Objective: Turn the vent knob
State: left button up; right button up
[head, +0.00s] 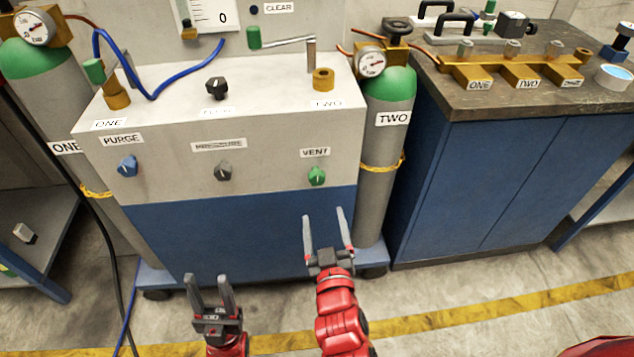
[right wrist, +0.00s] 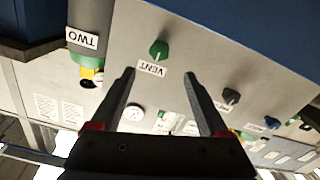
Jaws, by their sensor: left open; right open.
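The vent knob (head: 317,176) is green with a pale pointer line, on the front of the grey console (head: 260,180) under the VENT label (head: 315,153). It also shows in the right wrist view (right wrist: 158,49), upside down, beyond and between the fingertips. My right gripper (head: 328,212) is open and empty, below and in front of the vent knob, apart from it. It also shows in the right wrist view (right wrist: 158,82). My left gripper (head: 208,280) is open and empty, low in front of the console's blue lower panel (head: 230,230).
On the same face are a blue purge knob (head: 127,166) and a dark pressure knob (head: 223,171). A gas cylinder TWO (head: 385,150) stands right of the console, and a blue cabinet (head: 500,170) beyond it. A black hose (head: 85,200) hangs at left.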

aim_at(317, 181)
jog(key=w, duration=0.8)
jog(key=w+a, duration=0.1)
jog(key=w, duration=0.3)
jog(key=shift+w, duration=0.3)
grip_shut()
